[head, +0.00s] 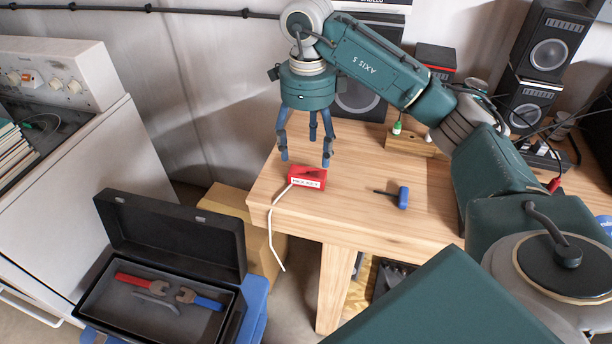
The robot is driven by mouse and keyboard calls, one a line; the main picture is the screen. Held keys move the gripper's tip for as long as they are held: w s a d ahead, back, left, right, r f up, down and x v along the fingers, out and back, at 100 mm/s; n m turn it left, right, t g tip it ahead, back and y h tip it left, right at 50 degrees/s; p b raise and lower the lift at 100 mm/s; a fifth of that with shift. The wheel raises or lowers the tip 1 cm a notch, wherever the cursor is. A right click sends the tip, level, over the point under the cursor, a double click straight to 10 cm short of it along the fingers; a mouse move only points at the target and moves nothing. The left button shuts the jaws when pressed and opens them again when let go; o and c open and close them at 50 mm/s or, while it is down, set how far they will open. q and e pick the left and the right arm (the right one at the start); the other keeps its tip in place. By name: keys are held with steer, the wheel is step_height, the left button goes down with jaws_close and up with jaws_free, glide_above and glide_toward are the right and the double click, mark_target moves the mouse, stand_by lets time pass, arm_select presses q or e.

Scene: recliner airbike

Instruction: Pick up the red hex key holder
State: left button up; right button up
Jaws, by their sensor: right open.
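The red hex key holder (307,178) lies near the left front edge of the wooden table (335,218). It has a white label, and a long white bent key or cord hangs from it over the table edge. My right gripper (306,158) points down just above and behind the holder. Its blue fingers are spread open with nothing between them. Whether a finger touches the holder cannot be told. My left gripper does not show.
A blue-handled screwdriver (403,197) lies right of the holder. Black speakers (548,50) and a small green bottle (397,127) stand behind. An open black toolbox (170,240) with red and blue tools sits lower left. A cardboard box (238,208) is beside the table.

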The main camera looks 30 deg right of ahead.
mark_target(306, 175)
step_height(306, 175, down, 3)
steer(key=shift+f, duration=0.1)
step_height(306, 175, down, 4)
steer(key=shift+a+r+p, duration=0.1)
steer(key=shift+a+p, duration=0.05)
steer(key=shift+p, duration=0.85)
steer(key=shift+f, duration=0.65)
steer(key=c, duration=1.4)
steer(key=shift+w+r, duration=0.1)
